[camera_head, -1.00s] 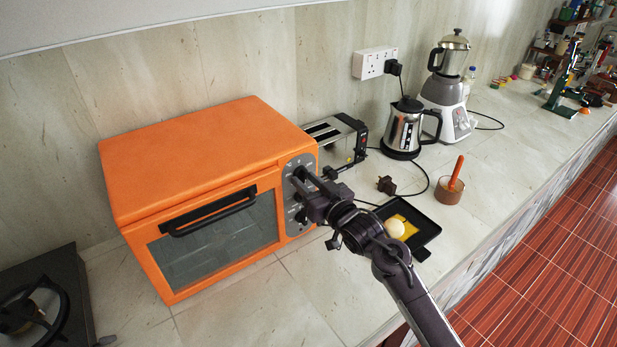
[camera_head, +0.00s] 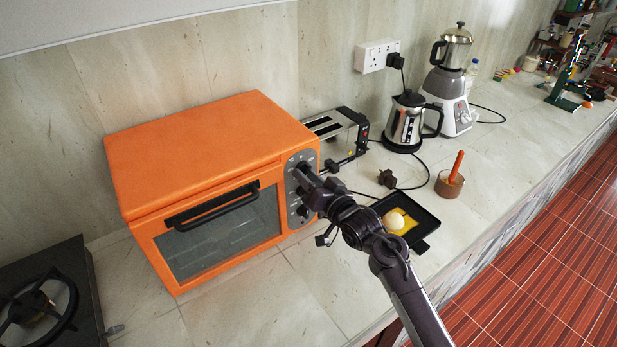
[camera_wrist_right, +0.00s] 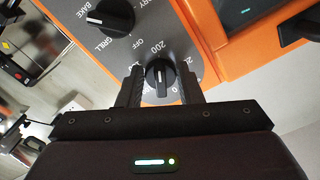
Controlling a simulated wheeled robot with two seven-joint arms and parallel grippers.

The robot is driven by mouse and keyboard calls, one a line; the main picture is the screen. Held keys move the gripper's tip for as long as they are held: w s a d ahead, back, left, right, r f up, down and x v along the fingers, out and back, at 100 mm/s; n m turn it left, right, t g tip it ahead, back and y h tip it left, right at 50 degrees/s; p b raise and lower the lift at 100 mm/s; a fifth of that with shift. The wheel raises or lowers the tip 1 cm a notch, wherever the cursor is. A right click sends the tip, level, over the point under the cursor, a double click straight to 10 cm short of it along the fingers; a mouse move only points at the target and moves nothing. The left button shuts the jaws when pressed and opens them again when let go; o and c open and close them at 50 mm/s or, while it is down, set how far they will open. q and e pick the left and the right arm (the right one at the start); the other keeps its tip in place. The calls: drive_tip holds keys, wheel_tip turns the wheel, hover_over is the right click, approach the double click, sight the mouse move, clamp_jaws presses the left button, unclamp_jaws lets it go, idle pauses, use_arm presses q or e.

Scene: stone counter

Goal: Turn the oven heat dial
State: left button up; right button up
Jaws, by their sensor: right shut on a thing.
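The orange oven (camera_head: 205,150) stands on the counter, its door with a black handle facing front and a grey dial panel (camera_head: 292,216) on its right side. In the right wrist view, the heat dial (camera_wrist_right: 160,73) is a black round knob with a raised bar, ringed by numbers such as 200. My right gripper (camera_head: 303,182) is at the panel, its two fingers on either side of the heat dial, shut on it. In the head view the gripper hides most of that dial. Another knob (camera_wrist_right: 110,16), marked grill and bake, is clear of the fingers. My left gripper is not in view.
A toaster (camera_head: 335,135) stands close to the oven's right. A kettle (camera_head: 405,124) and a blender (camera_head: 447,85) stand further right. A black tray (camera_head: 424,216) lies near my right arm, by a brown cup (camera_head: 449,186). A stove (camera_head: 75,290) is at the left.

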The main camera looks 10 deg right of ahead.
drive_tip(key=shift+f, duration=0.2)
drive_tip(key=o, duration=1)
drive_tip(key=shift+r, duration=0.1)
drive_tip(key=shift+c, duration=0.2)
drive_tip(key=b+v, duration=0.2)
drive_tip(key=v, duration=0.6)
drive_tip(key=shift+b, duration=0.35)
